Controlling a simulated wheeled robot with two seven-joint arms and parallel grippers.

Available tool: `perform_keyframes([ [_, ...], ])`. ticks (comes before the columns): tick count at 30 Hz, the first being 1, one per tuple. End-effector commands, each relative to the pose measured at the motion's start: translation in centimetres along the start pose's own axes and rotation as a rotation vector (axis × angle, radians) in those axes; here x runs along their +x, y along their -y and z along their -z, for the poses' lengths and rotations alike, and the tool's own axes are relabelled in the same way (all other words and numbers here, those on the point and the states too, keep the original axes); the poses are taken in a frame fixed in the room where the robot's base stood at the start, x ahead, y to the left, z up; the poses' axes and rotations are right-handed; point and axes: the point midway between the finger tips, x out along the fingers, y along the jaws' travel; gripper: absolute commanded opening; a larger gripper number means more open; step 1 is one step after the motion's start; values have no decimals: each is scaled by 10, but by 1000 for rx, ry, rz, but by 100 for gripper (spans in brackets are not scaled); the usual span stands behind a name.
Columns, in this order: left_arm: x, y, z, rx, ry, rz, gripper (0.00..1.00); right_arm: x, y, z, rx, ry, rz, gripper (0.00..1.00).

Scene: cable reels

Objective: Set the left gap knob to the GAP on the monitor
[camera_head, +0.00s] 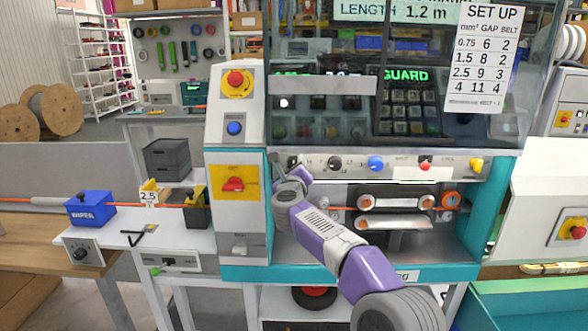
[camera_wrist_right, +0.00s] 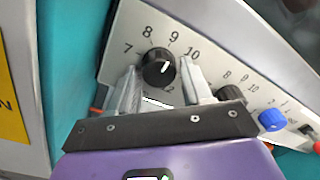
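My right gripper (camera_wrist_right: 162,88) is open, one finger on each side of the knob; contact is unclear. In the head view, the right gripper (camera_head: 291,176) is at the left end of the control strip (camera_head: 400,165). The monitor (camera_head: 405,76) shows green text, mostly hidden; its GAP value is unreadable. My left gripper is out of view.
A second black knob (camera_wrist_right: 230,93) and a blue knob (camera_wrist_right: 271,120) stand to the right on the same strip. A red button (camera_head: 425,163) and a yellow knob (camera_head: 476,165) follow. A SET UP chart (camera_head: 483,58) hangs on the glass.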

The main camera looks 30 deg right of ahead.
Motion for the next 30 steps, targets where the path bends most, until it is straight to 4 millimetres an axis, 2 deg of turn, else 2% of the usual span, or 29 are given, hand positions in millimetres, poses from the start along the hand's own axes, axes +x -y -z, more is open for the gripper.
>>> perform_keyframes([
  [1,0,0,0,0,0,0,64,0,0,0,0,0,0,57],
  [3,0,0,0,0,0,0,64,0,0,0,-1,0,0,64],
  [14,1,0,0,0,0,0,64,-6,0,0,-1,1,-2,64],
  [24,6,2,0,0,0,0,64,-52,0,0,0,2,-2,64],
  [30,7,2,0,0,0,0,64,-72,0,0,-1,1,-1,64],
])
